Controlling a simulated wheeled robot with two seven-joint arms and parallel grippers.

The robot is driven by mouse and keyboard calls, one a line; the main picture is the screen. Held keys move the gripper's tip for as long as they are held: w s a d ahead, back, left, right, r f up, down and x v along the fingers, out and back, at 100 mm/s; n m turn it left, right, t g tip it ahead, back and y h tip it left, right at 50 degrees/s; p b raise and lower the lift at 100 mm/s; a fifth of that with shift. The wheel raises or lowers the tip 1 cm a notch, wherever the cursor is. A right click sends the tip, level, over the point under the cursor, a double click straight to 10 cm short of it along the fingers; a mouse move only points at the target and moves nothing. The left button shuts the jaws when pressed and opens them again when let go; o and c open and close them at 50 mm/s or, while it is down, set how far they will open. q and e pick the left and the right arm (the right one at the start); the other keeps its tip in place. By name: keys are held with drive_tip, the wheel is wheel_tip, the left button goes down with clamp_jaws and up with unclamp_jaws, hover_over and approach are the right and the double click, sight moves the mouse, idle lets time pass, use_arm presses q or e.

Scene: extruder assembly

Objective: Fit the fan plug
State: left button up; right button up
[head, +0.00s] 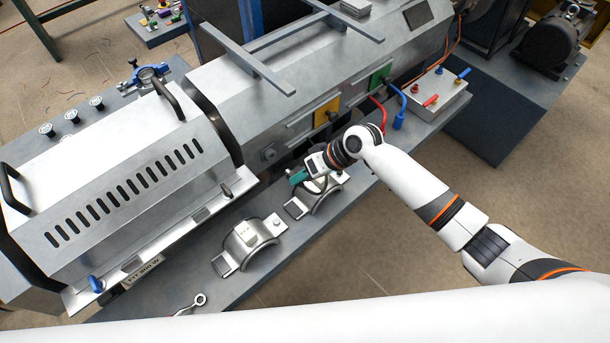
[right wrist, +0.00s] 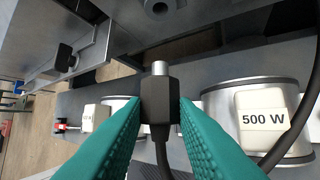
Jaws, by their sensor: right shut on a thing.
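My right gripper (head: 297,179) is by the side of the extruder, above the front shelf, with its teal fingers toward the machine. In the right wrist view its teal fingers (right wrist: 160,128) are shut on the fan plug (right wrist: 159,97), a black block with a round metal tip. The tip points toward the top of that view, and a black cable (right wrist: 163,158) trails from its rear. A grey round fitting with a dark hole (right wrist: 159,7) shows above the tip, with a gap between them. In the head view the plug is too small to make out. My left gripper is out of view.
Two metal half-ring heaters (head: 249,243) (head: 329,197) lie on the front shelf (head: 300,237); one bears a "500 W" label (right wrist: 264,120). A wrench (head: 191,305) lies near the front. A slotted cover (head: 125,190) is at left. A box with coloured leads (head: 430,100) stands at right.

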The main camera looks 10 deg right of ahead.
drive_tip(key=shift+w+a+f, duration=0.15)
drive_tip(key=shift+w+a, duration=0.2)
drive_tip(key=shift+w, duration=0.05)
drive_tip(key=shift+w+a+b, duration=0.5)
drive_tip(key=shift+w+b, duration=0.1)
drive_tip(key=shift+w, duration=0.15)
drive_tip(key=shift+w+a+b, duration=0.6)
drive_tip(key=shift+w+a, duration=0.15)
drive_tip(key=shift+w, duration=0.25)
drive_tip(key=shift+w+a+b, duration=0.55)
drive_tip(key=shift+w, duration=0.25)
drive_tip(key=o, duration=1)
drive_tip(key=shift+o, duration=0.2)
